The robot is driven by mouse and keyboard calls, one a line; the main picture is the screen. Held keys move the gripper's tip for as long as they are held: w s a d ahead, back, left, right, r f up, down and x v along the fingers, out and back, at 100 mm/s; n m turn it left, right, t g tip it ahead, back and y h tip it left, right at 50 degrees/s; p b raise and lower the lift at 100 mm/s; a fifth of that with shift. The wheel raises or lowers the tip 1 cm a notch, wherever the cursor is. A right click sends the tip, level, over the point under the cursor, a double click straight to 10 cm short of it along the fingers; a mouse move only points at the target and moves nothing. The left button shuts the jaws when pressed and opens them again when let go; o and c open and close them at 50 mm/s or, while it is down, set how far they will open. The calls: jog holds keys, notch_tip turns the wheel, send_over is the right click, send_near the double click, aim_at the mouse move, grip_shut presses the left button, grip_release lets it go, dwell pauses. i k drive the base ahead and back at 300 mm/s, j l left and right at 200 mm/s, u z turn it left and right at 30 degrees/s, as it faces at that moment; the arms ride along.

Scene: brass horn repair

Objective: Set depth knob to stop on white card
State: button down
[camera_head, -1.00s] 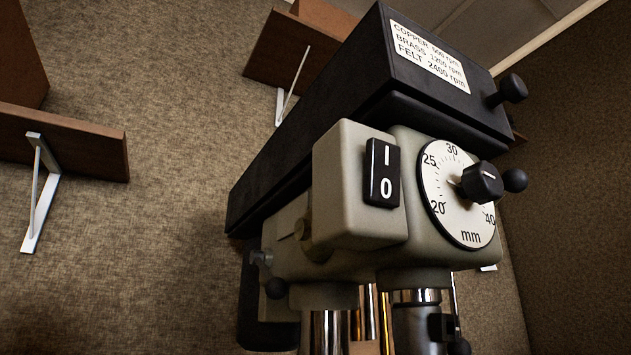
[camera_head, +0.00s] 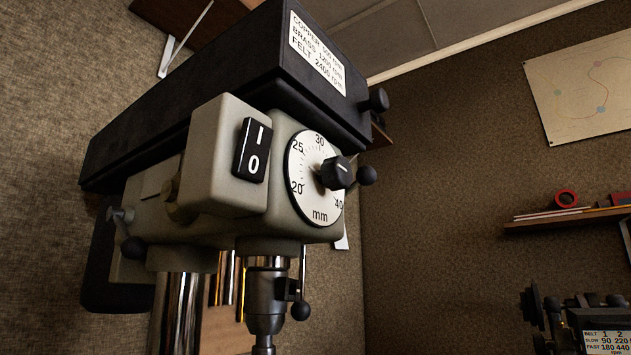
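The depth knob (camera_head: 338,172) is black with a pale pointer line and sits at the centre of a round white dial (camera_head: 315,197) marked in mm. Figures 20, 25, 30 and 40 can be read on the dial. The knob hides part of the scale at the right, and the exact reading cannot be told. The dial is on the front of a drill press head (camera_head: 222,165). A white label (camera_head: 316,53) on its black cover lists speeds for copper, brass and felt. A small white piece (camera_head: 342,237), perhaps a card, shows partly behind the head. My gripper is not in view.
A black I/0 switch (camera_head: 252,149) is left of the dial. The chuck (camera_head: 265,305) hangs below the head. A shelf (camera_head: 570,219) with a red ring, a wall chart (camera_head: 585,85) and another machine (camera_head: 590,320) are at the right. The wall between is clear.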

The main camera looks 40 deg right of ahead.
aim_at(337, 174)
jog(key=k, duration=1.25)
